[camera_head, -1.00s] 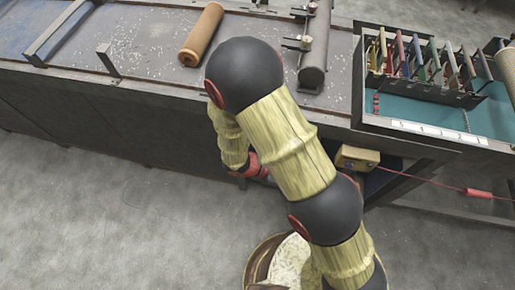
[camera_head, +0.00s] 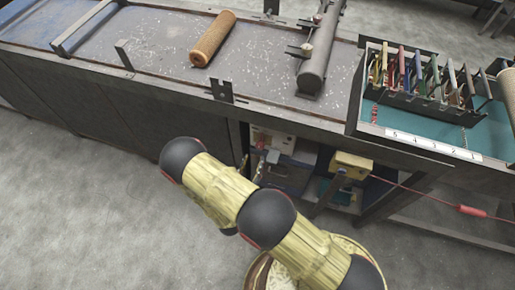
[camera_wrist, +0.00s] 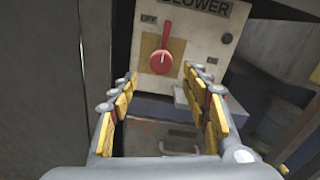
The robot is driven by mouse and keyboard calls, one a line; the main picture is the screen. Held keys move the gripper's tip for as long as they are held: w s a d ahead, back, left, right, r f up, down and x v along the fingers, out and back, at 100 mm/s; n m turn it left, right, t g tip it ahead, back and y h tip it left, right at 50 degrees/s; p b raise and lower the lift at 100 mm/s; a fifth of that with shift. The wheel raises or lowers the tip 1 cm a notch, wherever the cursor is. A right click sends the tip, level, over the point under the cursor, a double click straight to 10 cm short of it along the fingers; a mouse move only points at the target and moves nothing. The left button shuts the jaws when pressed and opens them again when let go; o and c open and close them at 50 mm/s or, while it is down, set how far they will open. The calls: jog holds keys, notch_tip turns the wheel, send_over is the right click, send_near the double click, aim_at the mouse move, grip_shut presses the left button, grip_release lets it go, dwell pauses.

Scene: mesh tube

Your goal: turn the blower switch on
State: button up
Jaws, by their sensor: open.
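The blower switch is a red rotary knob (camera_wrist: 161,62) on a yellow plate, on a pale panel (camera_wrist: 205,45) marked "BLOWER". Its narrow handle points up, tilted slightly right. My gripper (camera_wrist: 163,88) is open and empty. Its fingertips stand left and right of the knob and a little below it in the wrist view; I see no contact, and the remaining distance is hard to judge.
A dark post (camera_wrist: 92,50) stands close on the left. In the head view the bench edge (camera_head: 300,122) overhangs the box, and a yellow box (camera_head: 350,166) with a red cord hangs to its right.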

aim_at(259, 148)
jog(key=shift+b+x, duration=0.8)
jog(key=shift+x, duration=3.1)
jog(key=shift+r, duration=0.2)
jog(key=shift+c, duration=1.4)
jog(key=c, duration=0.9)
